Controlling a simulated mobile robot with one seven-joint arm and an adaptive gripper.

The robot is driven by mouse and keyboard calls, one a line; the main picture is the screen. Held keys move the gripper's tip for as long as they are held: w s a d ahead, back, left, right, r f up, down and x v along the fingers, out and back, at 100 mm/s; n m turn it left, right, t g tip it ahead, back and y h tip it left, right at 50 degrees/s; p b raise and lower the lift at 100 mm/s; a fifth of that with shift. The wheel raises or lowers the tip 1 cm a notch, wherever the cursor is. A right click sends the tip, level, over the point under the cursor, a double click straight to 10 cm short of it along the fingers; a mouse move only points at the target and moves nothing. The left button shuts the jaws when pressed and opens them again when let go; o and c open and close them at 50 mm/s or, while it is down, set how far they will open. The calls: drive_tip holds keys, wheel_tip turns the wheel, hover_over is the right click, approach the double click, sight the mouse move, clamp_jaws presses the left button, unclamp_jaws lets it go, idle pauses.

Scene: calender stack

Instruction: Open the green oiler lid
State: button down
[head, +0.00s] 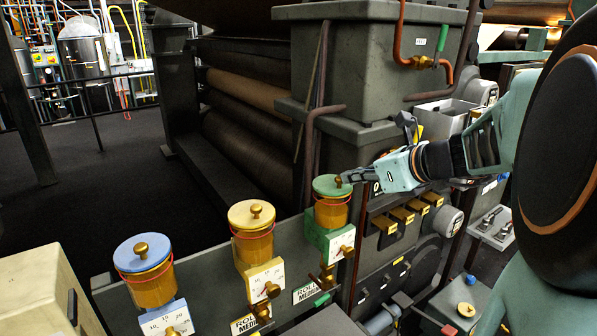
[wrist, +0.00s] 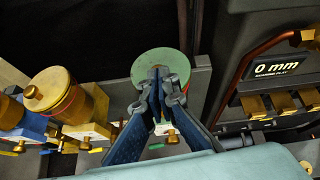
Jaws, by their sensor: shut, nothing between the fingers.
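The green oiler lid (head: 332,186) sits on an amber oiler with a green base block (head: 325,238), at the right end of a row of oilers. A brass knob stands on the lid. My gripper (head: 345,178) is shut at the lid's right side, close to the knob in the head view. In the wrist view the green lid (wrist: 160,68) lies just beyond the fingertips of my gripper (wrist: 159,76), which hide its middle and its knob. I cannot tell whether the fingertips touch the lid. The lid looks level on its jar.
A yellow-lidded oiler (head: 251,214) and a blue-lidded oiler (head: 142,252) stand to the left on the same grey rail. A grey machine housing (head: 345,70) with a bent brown pipe rises behind. A panel with brass levers (head: 403,215) is to the right.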

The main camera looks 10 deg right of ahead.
drive_tip(key=shift+w+a+r+p, duration=0.1)
drive_tip(key=shift+w+r+p, duration=0.15)
drive_tip(key=shift+r, duration=0.2)
idle(1.2)
